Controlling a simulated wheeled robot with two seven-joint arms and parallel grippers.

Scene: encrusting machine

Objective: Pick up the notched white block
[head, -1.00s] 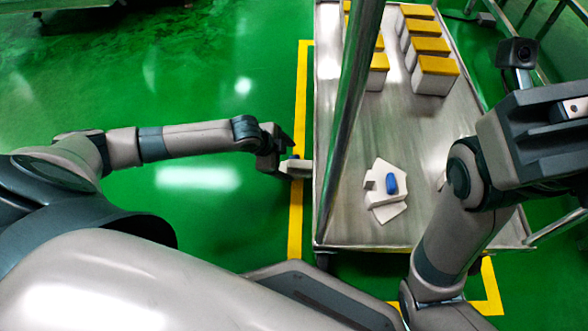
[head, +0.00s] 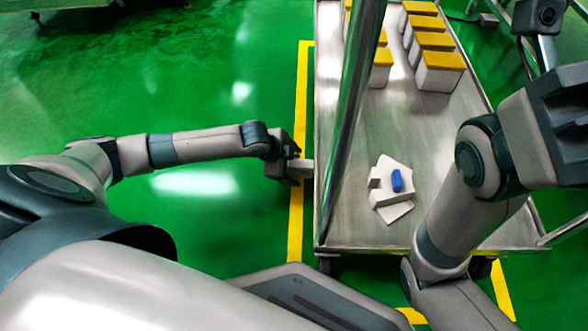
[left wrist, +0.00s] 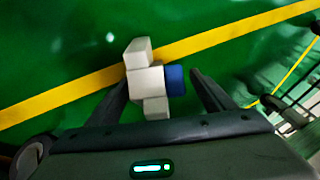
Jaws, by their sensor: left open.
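In the left wrist view, a notched white block (left wrist: 147,81) with a blue piece (left wrist: 174,80) on its right side is between the spread fingers of my left gripper (left wrist: 162,92). The block is close to the left finger; I cannot tell whether it touches. In the head view, my left gripper (head: 297,165) is beside the cart's left edge, with a small part of a white piece showing at its tip. More white pieces (head: 388,199) with a blue piece (head: 397,181) lie on the cart. My right gripper's body (head: 560,125) is at the right edge; its fingers are hidden.
The metal cart (head: 355,215) has a clear middle. A slanted metal post (head: 352,110) rises along its left side, close to my left gripper. Several white boxes with yellow tops (head: 438,72) stand at the far end. Green floor lies open on the left.

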